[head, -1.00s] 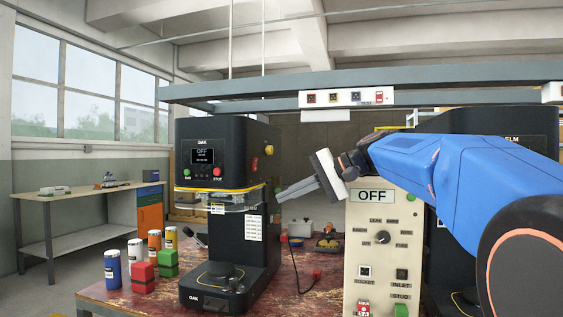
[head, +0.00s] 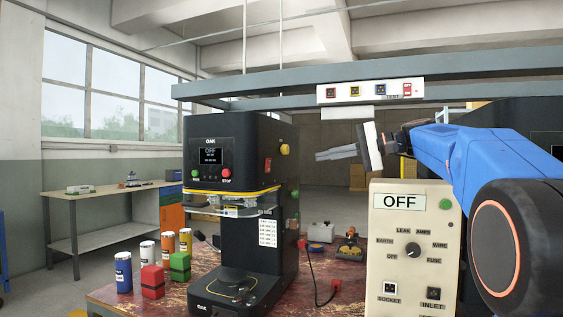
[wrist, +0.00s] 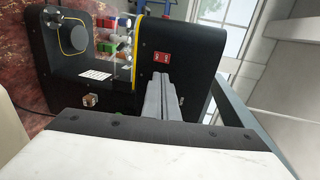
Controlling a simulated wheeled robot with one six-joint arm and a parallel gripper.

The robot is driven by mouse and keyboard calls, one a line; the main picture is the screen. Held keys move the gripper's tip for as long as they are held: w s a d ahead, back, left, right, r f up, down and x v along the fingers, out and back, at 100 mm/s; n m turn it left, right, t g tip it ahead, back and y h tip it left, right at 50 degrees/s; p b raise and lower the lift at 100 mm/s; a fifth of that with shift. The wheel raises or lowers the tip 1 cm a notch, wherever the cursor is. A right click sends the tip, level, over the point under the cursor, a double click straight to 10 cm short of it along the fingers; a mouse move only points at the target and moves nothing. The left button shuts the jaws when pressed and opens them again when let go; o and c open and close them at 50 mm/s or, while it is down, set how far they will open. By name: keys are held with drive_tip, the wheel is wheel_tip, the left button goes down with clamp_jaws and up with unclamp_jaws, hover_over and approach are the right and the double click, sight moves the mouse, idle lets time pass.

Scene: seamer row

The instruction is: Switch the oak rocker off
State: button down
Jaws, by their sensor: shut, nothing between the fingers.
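The OAK machine (head: 237,150) is a dark seamer on the bench with a screen that reads OFF. Its rocker (head: 268,164) is a small red switch on its right side, below a yellow knob. In the wrist view the red rocker (wrist: 161,57) shows just beyond the fingertips, with two white marks; which side is pressed I cannot tell. My gripper (head: 318,156) is shut and empty, pointing left toward that side, with a gap to the machine. In the wrist view its grey fingers (wrist: 161,76) lie together just short of the rocker.
A beige test panel (head: 413,220) with an OFF display stands at the right, below my arm. A socket rail (head: 370,93) hangs above. Several cans and red and green blocks (head: 152,281) stand left of the machine. A red-plugged cable (head: 312,270) lies on the bench.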

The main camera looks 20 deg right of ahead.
approach(270, 162)
drive_tip(key=x, duration=0.4)
drive_tip(key=shift+a+f, duration=0.35)
drive_tip(key=shift+f, duration=0.05)
drive_tip(key=shift+w+a+r, duration=0.15)
drive_tip(key=shift+w+a, duration=0.3)
drive_tip(key=shift+a, duration=0.1)
